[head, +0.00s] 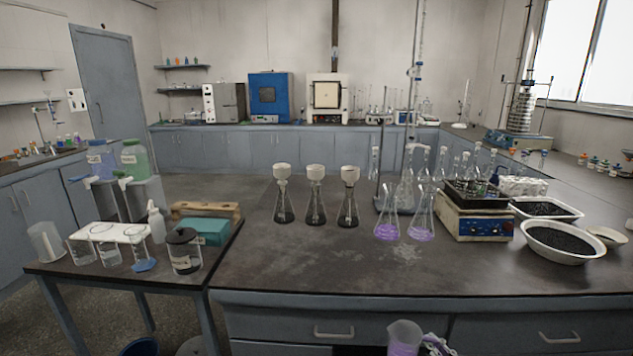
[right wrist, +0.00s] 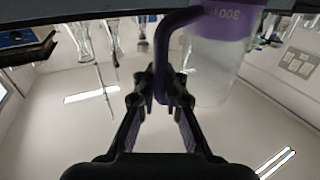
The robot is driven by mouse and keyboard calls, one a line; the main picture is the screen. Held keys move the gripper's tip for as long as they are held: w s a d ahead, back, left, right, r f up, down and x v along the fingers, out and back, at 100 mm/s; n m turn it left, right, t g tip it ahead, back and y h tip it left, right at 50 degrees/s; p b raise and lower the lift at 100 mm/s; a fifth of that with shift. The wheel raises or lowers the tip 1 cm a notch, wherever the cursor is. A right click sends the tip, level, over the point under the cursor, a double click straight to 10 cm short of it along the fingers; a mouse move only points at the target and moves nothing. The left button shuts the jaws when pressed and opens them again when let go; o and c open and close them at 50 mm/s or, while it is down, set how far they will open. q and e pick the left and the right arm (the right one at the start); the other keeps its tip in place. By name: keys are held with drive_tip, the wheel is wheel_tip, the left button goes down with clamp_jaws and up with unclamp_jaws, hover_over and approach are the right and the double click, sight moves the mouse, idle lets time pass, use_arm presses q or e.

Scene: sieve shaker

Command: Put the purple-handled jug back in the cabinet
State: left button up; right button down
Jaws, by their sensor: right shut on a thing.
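The purple-handled jug (head: 404,340) is at the bottom of the head view, in front of the bench drawers, its lower part cut off by the frame. My right gripper (head: 436,345) is just right of it, partly cut off. In the right wrist view, which looks upside down, the clear jug body (right wrist: 213,70) shows with its purple handle (right wrist: 168,50). The right gripper (right wrist: 160,92) is shut on that handle. The cabinet meant is not clear; a dark gap (head: 358,351) shows below the drawer left of the jug. My left gripper is not in view.
The bench top (head: 300,265) lies behind the jug, its front middle clear. Conical flasks (head: 421,228), a hotplate (head: 478,222) and a white bowl (head: 560,255) stand on it. A side table (head: 110,275) with glassware is at left. Drawer handles (head: 333,333) stick out from the bench front.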

drive_tip(key=shift+s+a+f+m+t+h, duration=0.15)
drive_tip(key=shift+s+a+m+h, duration=0.4)
drive_tip(key=shift+a+h, duration=0.7)
drive_tip(key=shift+s+a+f+m+t+h, duration=0.15)
drive_tip(key=shift+a+m+h, duration=0.65)
drive_tip(key=shift+a, duration=0.9)
drive_tip(key=shift+s+a+f+m+t+h, duration=0.15)
drive_tip(key=shift+s+a+m+h, duration=0.4)
drive_tip(key=shift+a+h, duration=0.7)
wheel_tip(320, 180, up, 8)
drive_tip(key=r+p, duration=0.1)
drive_tip(key=p, duration=0.7)
hover_over(398, 355)
drive_tip(key=s, duration=0.1)
drive_tip(key=shift+f, duration=0.25)
